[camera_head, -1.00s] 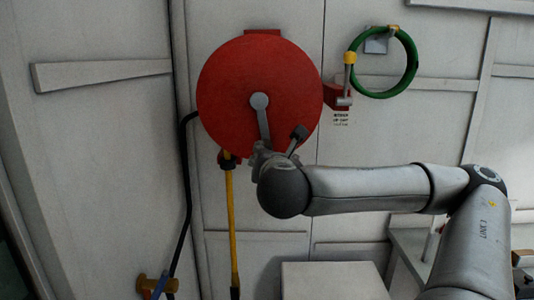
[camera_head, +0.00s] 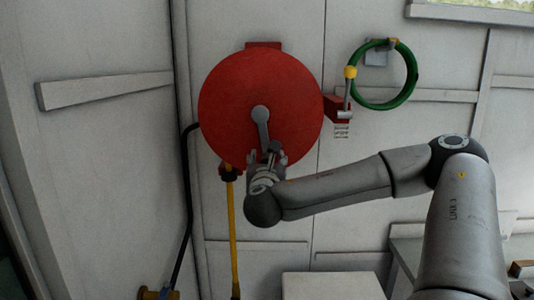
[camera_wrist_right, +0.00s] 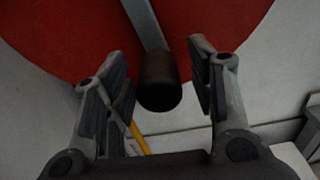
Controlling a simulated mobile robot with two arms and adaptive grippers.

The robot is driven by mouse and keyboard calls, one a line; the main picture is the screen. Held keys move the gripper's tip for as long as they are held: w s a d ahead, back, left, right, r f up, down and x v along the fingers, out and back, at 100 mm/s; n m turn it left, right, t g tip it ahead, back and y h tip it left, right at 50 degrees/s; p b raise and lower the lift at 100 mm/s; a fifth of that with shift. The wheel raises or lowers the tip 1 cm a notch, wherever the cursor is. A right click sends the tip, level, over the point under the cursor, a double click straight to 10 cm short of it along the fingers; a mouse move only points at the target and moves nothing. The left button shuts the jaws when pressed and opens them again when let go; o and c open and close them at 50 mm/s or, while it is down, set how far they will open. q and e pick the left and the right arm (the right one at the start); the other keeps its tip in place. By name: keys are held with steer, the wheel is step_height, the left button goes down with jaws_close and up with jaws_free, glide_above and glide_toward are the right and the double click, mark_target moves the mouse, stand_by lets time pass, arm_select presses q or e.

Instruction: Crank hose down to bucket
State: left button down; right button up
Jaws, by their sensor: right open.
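The red round hose reel (camera_head: 230,90) is on the back wall, with a grey crank arm (camera_head: 262,122) on its hub pointing down. The yellow hose (camera_head: 234,220) hangs from the reel's lower left, its lower end at the bottom edge of the head view. My right gripper (camera_head: 271,158) is at the crank's lower end. In the wrist view my right gripper (camera_wrist_right: 160,85) is open, with the dark crank handle (camera_wrist_right: 160,82) between its fingers and gaps on both sides. No bucket is recognisable. My left gripper is not in view.
A green hose ring (camera_head: 411,75) hangs on a wall bracket right of the reel, by a red box (camera_head: 338,110). A black pipe (camera_head: 187,200) runs down the wall at left. A white box top (camera_head: 333,286) stands below.

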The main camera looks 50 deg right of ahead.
steer(key=shift+x, duration=1.15)
steer(key=shift+c, duration=0.4)
steer(key=shift+a, duration=0.1)
jaws_close()
